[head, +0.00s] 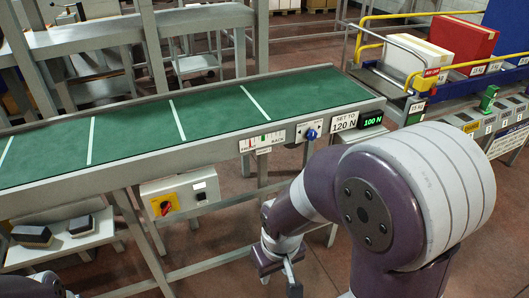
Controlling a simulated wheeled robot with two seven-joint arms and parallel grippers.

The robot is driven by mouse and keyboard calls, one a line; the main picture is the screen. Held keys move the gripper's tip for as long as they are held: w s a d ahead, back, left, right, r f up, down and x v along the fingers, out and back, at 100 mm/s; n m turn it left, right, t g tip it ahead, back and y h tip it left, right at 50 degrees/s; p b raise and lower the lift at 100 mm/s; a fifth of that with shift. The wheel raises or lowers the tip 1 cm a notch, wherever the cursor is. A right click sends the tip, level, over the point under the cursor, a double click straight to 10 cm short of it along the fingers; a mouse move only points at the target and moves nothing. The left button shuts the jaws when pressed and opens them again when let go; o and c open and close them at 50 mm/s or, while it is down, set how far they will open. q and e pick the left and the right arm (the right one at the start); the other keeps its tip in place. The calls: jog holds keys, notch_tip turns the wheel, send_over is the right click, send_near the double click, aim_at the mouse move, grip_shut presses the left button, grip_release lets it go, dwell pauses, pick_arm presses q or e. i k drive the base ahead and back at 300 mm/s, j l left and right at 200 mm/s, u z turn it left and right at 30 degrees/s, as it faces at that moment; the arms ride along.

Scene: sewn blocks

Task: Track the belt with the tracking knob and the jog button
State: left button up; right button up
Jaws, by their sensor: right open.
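The green belt (135,135) with white cross stripes runs over the long grey conveyor. A blue tracking knob (312,134) sits on the side rail near the right end. Left of it is a small scale (264,141) with a red and a green mark. A grey control box (180,195) hangs under the rail, with a red switch on yellow and a small white unit (199,189), perhaps the jog button. My right gripper (279,268) is open and empty, below the rail and apart from knob and box. Only a sliver of my left arm shows at the bottom left.
A "SET TO 120 N" sign (344,122) and a green display (372,122) reading 100 N stand right of the knob. Dark blocks (88,222) lie on a white shelf at left. Red and white boxes (461,42) stand at right. My right arm covers the lower right.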

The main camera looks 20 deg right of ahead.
aim_at(312, 134)
jog(key=i+l, duration=0.1)
jog(key=l, duration=0.35)
jog(key=i+l, duration=0.15)
jog(key=l, duration=0.3)
jog(key=i+l, duration=0.1)
jog(key=l, duration=0.35)
jog(key=i+l, duration=0.15)
jog(key=l, duration=0.3)
jog(key=i+l, duration=0.1)
jog(key=l, duration=0.35)
jog(key=i+l, duration=0.1)
jog(key=l, duration=0.35)
